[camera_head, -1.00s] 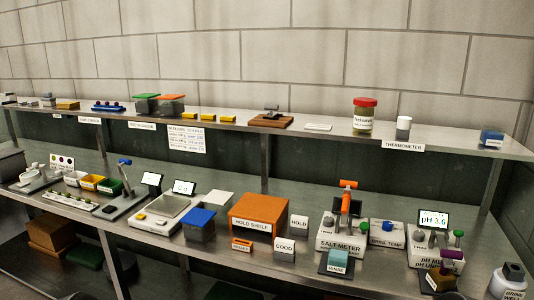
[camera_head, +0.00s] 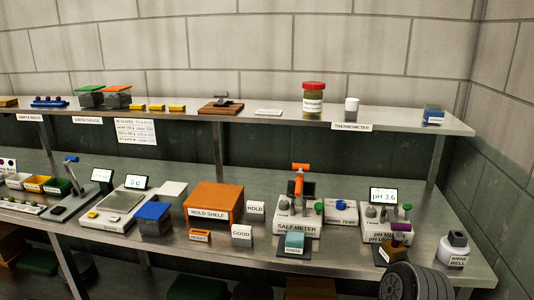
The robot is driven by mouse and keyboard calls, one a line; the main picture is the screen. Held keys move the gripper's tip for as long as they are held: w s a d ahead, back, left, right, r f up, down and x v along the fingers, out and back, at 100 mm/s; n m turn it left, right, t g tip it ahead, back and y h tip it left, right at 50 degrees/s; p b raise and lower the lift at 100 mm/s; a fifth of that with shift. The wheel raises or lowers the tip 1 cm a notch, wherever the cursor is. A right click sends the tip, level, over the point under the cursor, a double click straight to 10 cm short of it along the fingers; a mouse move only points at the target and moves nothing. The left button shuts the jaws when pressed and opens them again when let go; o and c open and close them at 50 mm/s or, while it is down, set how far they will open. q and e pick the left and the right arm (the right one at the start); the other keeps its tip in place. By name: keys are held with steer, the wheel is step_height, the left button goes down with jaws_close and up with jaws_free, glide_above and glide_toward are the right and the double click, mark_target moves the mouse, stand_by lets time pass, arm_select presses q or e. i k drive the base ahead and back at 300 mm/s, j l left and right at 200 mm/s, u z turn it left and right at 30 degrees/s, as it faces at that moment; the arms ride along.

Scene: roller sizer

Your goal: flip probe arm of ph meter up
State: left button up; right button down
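The pH meter (camera_head: 372,237) stands on the lower bench at the right, a white box with a lit screen (camera_head: 383,196) reading pH 3.6. A purple part (camera_head: 400,227), apparently the end of its probe arm, sits low at the front of the meter. The exact join of the arm is too small to tell.
The salt meter (camera_head: 292,229) with a raised orange arm (camera_head: 300,180) stands left of the pH meter, with a rinse cup (camera_head: 294,241) before it. The brine well (camera_head: 454,250) is at the right. A shelf (camera_head: 270,115) runs above the bench.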

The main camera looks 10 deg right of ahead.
mark_target(397, 229)
steer(key=l+z, duration=0.15)
steer(key=z, duration=1)
steer(key=j+u, duration=0.1)
steer(key=u, duration=0.3)
